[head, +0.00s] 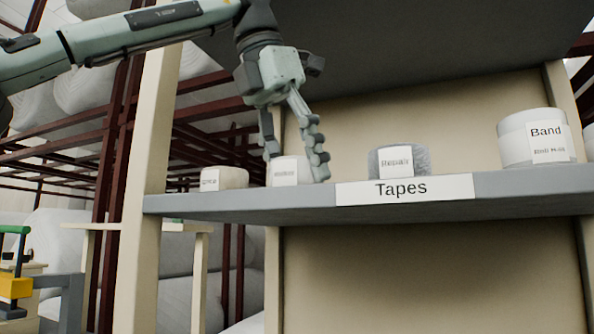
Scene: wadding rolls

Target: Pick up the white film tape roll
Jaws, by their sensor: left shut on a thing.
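A white tape roll (286,172) stands upright on the grey shelf (228,203), with a small label too blurred to read for sure. My left gripper (296,166) reaches down from above, one finger on each side of this roll, and is shut on it. The right finger covers the roll's right edge. The roll appears to be still at shelf level. My right gripper is not in view.
A cream roll (232,178) stands close on the left. A grey roll labelled Repair (416,158) and a larger white roll labelled Band (515,140) stand to the right. A Tapes sign (404,189) is on the shelf edge. A wooden post (150,170) borders the left.

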